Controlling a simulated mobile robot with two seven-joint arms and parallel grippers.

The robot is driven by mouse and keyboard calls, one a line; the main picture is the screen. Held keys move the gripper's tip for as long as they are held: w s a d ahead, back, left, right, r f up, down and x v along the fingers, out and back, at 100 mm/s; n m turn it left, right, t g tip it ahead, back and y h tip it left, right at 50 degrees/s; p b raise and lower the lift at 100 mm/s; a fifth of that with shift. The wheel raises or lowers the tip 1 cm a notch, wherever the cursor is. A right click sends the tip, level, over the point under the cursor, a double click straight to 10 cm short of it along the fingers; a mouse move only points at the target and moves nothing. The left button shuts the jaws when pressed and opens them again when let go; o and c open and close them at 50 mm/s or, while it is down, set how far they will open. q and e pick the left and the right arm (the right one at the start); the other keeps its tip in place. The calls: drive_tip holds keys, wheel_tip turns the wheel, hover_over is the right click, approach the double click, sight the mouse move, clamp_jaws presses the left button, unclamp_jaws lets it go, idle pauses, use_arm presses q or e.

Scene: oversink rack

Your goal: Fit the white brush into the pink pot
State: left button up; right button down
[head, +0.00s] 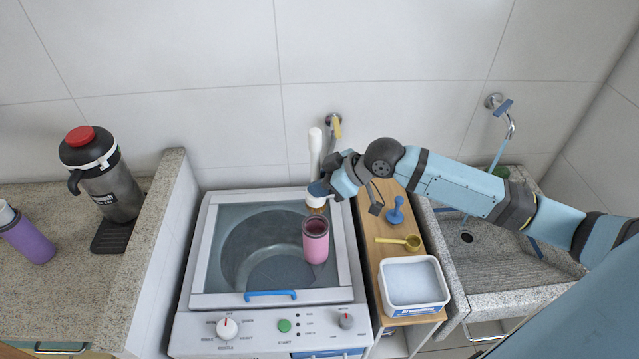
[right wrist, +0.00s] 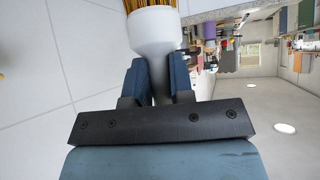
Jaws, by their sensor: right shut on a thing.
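The white brush (head: 315,145) is upright in the head view, its white handle up and its brown bristles down. My right gripper (head: 318,188) is shut on it; in the right wrist view the white brush (right wrist: 153,33) is between the two blue fingers (right wrist: 154,82), with yellow-brown bristles at the top edge. The pink pot (head: 315,241) stands upright on the washer's glass lid, its dark opening facing up. The brush is behind and above the pot, apart from it in the picture. My left gripper is not in view.
The washing machine (head: 180,333) has a blue handle (head: 270,294) in front. On the wooden shelf (head: 393,250) at right are a blue stand (head: 396,211), a yellow scoop (head: 400,241) and a white tub (head: 412,283). A jug (head: 105,175) and purple bottle (head: 25,237) stand left.

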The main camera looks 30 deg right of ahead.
sight(320, 202)
drive_tip(key=shift+r+p, duration=0.15)
drive_tip(key=shift+p, duration=0.35)
drive_tip(key=shift+a+f+b, duration=0.1)
drive_tip(key=shift+f+b, duration=0.25)
drive_tip(key=shift+f, duration=0.15)
drive_tip(key=shift+f+b, duration=0.75)
drive_tip(key=shift+f, duration=0.75)
drive_tip(key=shift+w+f+b, duration=0.1)
drive_tip(key=shift+f+b, duration=0.25)
drive_tip(key=shift+f, duration=0.4)
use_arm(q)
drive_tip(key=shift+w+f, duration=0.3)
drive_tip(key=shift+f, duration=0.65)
use_arm(e)
drive_tip(key=shift+f, duration=0.35)
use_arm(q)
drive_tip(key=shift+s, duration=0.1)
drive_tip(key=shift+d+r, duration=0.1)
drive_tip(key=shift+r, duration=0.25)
use_arm(e)
drive_tip(key=shift+r, duration=0.1)
use_arm(q)
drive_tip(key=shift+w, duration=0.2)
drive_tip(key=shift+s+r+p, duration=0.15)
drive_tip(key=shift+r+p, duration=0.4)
drive_tip(key=shift+p, duration=0.2)
